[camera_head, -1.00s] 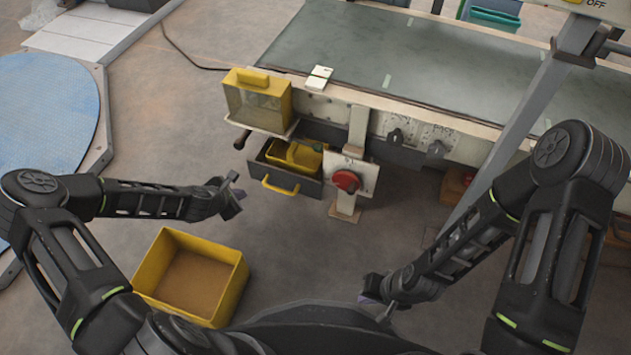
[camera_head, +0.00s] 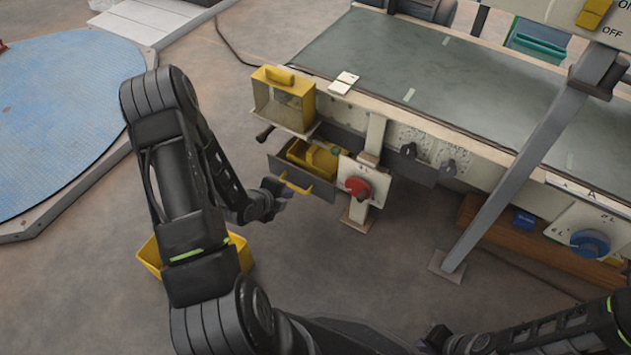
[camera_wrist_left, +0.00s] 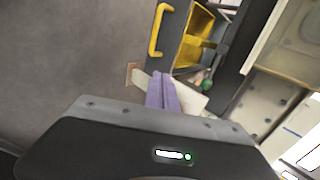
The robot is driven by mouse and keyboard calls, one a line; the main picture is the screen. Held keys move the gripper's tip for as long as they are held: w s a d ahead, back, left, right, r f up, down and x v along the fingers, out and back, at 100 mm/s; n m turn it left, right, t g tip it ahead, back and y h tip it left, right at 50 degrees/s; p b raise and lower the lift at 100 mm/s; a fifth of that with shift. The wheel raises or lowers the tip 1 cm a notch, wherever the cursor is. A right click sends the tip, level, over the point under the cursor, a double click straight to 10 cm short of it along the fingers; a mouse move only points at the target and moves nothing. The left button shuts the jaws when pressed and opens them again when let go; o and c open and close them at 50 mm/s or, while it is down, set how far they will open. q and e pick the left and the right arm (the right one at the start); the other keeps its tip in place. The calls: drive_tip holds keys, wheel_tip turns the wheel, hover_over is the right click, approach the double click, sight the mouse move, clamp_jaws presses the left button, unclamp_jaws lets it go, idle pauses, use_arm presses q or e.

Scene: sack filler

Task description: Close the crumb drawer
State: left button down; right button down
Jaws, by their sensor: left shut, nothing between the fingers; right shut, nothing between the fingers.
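The crumb drawer (camera_head: 292,182) is a dark grey drawer with a yellow handle (camera_head: 297,186), and it stands pulled out below the machine's table edge. A yellow tray (camera_head: 308,156) lies inside it. In the left wrist view the handle (camera_wrist_left: 160,30) shows at the top, with part of the yellow tray (camera_wrist_left: 194,36). My left gripper (camera_head: 281,190) is shut and empty, close to the drawer's front near the handle's left end; I cannot tell whether it touches. Its lilac fingertips (camera_wrist_left: 163,90) are together in the wrist view. My right gripper (camera_head: 428,342) is low at the bottom edge, partly hidden.
A yellow box (camera_head: 283,100) sits above the drawer. A red knob (camera_head: 358,187) on a white plate stands right of it, and a dark crank handle (camera_head: 265,134) sticks out left. A yellow bin (camera_head: 148,256) is on the floor behind my left arm. A grey post (camera_head: 520,170) stands right.

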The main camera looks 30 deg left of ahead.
use_arm(q)
drive_tip(key=shift+w+f, duration=0.1)
idle(0.3)
drive_tip(key=b, duration=0.5)
approach(314, 179)
drive_tip(key=x, duration=0.3)
drive_tip(key=f+x, duration=0.1)
drive_tip(key=x, duration=0.1)
drive_tip(key=shift+s+f, duration=0.1)
drive_tip(key=shift+s, duration=0.1)
drive_tip(key=shift+w, duration=0.55)
drive_tip(key=shift+w, duration=0.1)
